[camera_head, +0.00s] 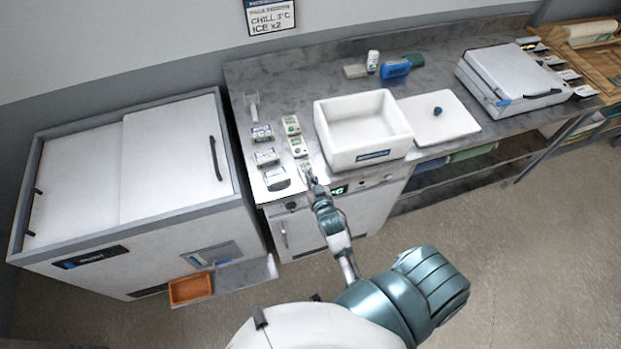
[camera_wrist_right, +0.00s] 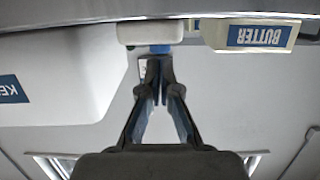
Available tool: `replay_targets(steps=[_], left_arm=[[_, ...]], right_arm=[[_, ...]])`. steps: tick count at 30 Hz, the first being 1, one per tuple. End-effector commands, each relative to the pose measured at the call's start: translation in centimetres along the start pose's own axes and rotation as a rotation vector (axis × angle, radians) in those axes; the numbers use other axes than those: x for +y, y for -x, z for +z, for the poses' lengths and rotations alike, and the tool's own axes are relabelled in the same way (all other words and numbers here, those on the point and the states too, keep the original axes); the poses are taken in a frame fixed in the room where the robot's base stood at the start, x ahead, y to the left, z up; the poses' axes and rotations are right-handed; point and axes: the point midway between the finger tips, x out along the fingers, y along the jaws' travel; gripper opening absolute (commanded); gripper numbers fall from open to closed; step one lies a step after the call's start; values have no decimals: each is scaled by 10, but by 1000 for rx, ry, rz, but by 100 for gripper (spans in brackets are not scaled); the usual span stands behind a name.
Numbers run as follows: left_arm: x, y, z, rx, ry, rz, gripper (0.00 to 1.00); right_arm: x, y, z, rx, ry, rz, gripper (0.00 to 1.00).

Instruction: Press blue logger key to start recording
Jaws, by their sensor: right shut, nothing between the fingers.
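Small white-and-green handheld devices stand in a column on the steel counter: a far one (camera_head: 291,124), a middle one (camera_head: 298,146) and a near one (camera_head: 304,163) at the front edge. My right gripper (camera_head: 309,179) is shut and empty, with its tips close to the near device and partly covering it. In the right wrist view the shut fingertips (camera_wrist_right: 157,88) point at a white piece (camera_wrist_right: 150,32) with small blue and green parts below it. Contact cannot be told, and no blue key is clearly readable. My left gripper is not in view.
A white open box (camera_head: 362,152) stands right of the devices. Several labelled packs (camera_head: 266,157) lie to their left; one pack (camera_wrist_right: 250,35) reads BUTTER in the wrist view. A white chest (camera_head: 170,150) is left, and a white board (camera_head: 460,122) lies right.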

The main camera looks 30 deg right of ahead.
Motion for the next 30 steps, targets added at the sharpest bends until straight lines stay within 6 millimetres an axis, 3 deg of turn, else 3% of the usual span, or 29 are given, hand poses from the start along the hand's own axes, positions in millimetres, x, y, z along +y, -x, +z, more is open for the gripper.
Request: replay_targets(steps=[13,19,30], left_arm=[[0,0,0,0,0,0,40],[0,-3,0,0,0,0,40],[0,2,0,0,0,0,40]], right_arm=[[0,-1,6,0,-1,0,0],[0,-6,25,-4,-1,1,0],[0,-5,24,-15,-1,0,0]])
